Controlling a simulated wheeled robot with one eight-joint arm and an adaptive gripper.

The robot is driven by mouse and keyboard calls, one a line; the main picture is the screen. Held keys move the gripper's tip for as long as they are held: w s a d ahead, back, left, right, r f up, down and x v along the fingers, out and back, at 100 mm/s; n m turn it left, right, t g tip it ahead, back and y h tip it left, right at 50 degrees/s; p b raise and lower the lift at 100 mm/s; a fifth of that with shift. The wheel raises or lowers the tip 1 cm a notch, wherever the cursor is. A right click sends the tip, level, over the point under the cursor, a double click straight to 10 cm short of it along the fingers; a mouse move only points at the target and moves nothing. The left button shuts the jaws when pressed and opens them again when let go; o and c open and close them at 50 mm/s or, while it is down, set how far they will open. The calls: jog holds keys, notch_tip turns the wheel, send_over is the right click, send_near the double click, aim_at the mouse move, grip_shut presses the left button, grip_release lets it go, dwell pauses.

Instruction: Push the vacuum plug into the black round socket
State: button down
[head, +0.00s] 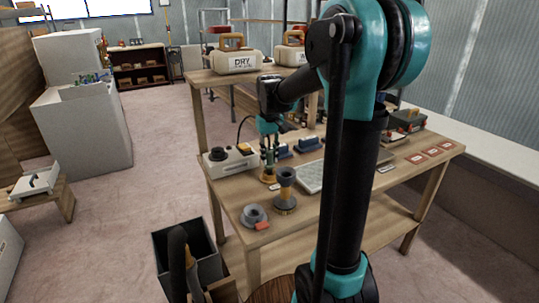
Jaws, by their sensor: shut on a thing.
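A white box (238,166) stands at the left end of the wooden workbench. A black round socket (217,154) is on its top left, and a small black and yellow part (245,148) is on its right. My gripper (269,168) points down just right of the box. It is shut on a small tan, brass-coloured piece (268,178), low over the bench or touching it; I cannot tell which. This piece may be the vacuum plug, but it is too small to be sure. A thin black cord (239,128) arches above the box; its ends are unclear.
A dark funnel-shaped piece (285,190) and a grey round flange (254,215) stand on the bench in front of my gripper. A light grey keyboard-like panel (310,178) and blue items (307,143) lie to the right. A dark open bin (208,262) stands below the bench's left corner.

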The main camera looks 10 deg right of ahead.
jog(key=shift+f, duration=1)
jog(key=c, duration=1.2)
grip_release()
